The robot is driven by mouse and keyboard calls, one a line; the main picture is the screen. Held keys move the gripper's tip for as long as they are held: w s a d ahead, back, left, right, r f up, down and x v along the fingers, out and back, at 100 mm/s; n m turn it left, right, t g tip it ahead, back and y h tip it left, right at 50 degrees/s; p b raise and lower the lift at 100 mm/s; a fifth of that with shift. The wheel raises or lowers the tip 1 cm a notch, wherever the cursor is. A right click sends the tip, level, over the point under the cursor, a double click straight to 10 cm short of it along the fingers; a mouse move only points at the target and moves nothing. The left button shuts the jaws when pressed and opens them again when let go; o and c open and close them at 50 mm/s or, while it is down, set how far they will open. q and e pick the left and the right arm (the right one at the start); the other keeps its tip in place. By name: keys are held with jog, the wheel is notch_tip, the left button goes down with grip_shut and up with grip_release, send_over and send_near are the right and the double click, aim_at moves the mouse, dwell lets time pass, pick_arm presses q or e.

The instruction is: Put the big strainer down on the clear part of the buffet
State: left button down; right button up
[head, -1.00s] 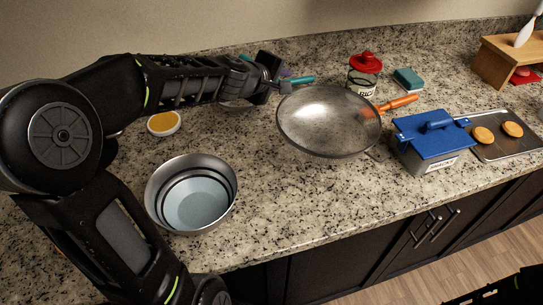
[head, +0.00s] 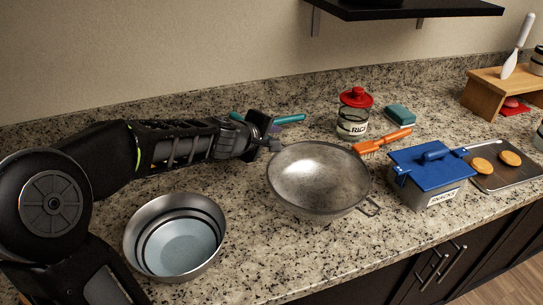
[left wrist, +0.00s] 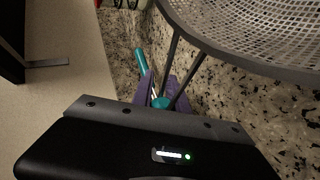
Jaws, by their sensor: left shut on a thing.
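The big strainer (head: 318,178), a round grey metal mesh bowl, is over the middle of the counter, its opening facing up, with a small wire loop at its right front. Its mesh (left wrist: 250,30) fills the top right of the left wrist view, and two dark wires run from it to my jaws. My left gripper (head: 272,140) is shut on its handle end, at the strainer's upper left; the purple fingers (left wrist: 160,92) show with a bit of teal between them. I cannot tell whether the bowl touches the speckled buffet top (head: 265,245). My right gripper is out of view.
Right of the strainer are an orange-handled brush (head: 383,141) and a blue-lidded box (head: 430,175). A red-lidded rice jar (head: 353,113) stands behind. Counter between pot and box, in front of the strainer, is bare.

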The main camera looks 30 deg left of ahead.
pick_arm(q)
jog(key=shift+r, duration=0.15)
notch_tip(320, 180, down, 4)
jog(key=b, duration=0.3)
jog(key=shift+b, duration=0.4)
jog(key=shift+r, duration=0.1)
jog(key=c, duration=1.3)
grip_release()
